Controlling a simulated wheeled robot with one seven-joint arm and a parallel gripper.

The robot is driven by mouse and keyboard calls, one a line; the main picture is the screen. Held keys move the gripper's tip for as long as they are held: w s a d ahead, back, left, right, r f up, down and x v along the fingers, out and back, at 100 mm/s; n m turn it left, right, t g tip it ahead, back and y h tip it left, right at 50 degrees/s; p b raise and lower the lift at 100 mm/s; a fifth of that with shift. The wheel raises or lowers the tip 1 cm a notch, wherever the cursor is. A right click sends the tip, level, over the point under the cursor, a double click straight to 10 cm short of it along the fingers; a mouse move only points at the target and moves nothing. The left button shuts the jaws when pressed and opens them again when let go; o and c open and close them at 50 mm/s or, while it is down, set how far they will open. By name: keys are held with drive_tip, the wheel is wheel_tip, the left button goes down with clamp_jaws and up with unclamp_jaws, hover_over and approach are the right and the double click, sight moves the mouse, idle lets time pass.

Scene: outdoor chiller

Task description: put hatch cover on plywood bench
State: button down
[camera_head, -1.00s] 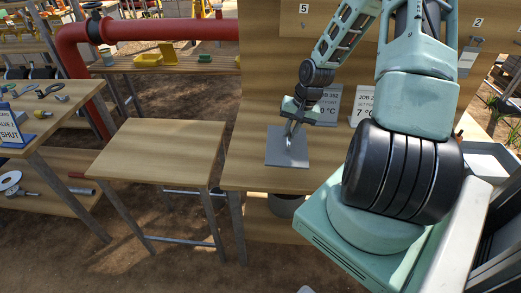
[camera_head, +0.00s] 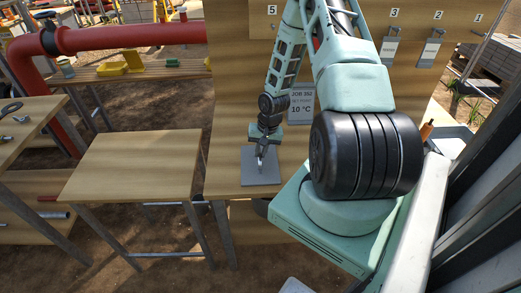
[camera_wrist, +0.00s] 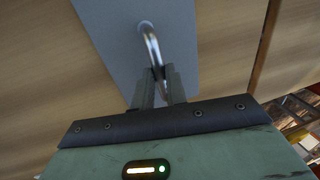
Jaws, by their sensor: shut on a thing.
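The hatch cover (camera_head: 250,172) is a grey square plate with a bent metal handle. It is at the left part of the wooden bench below the job sign, close over the top; I cannot tell whether it touches the wood. My gripper (camera_head: 262,149) points down at it and is shut on the handle. In the wrist view, both fingers of my gripper (camera_wrist: 160,78) close around the handle (camera_wrist: 152,42), with the grey cover (camera_wrist: 110,25) beyond. The plywood bench (camera_head: 135,165), a bare-topped low table, stands left of the cover across a narrow gap.
A wooden back panel (camera_head: 232,90) with a job sign (camera_head: 301,104) rises behind the cover. A table with tools (camera_head: 25,135) is at far left. A red pipe (camera_head: 130,37) and a shelf with yellow bins (camera_head: 130,60) stand behind. The plywood bench top is clear.

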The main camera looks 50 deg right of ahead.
sight(267, 162)
drive_tip(key=c, duration=1.4)
unclamp_jaws()
wheel_tip(267, 162, up, 12)
drive_tip(key=s+d+b, duration=0.1)
drive_tip(key=s+d, duration=0.1)
drive_tip(key=w+a+r+n+g, duration=0.1)
drive_tip(key=a+r+n, duration=0.4)
drive_tip(key=a, duration=0.8)
drive_tip(key=w+a+r+n, duration=0.1)
drive_tip(key=a+r+n, duration=0.4)
drive_tip(key=a, duration=0.8)
drive_tip(key=s+a+r+n, duration=0.4)
drive_tip(key=s+a, duration=0.4)
drive_tip(key=s+a+r+n, duration=0.3)
drive_tip(key=s+a, duration=0.6)
drive_tip(key=shift+r+n+g+h, duration=0.3)
drive_tip(key=shift+r+n+h, duration=0.1)
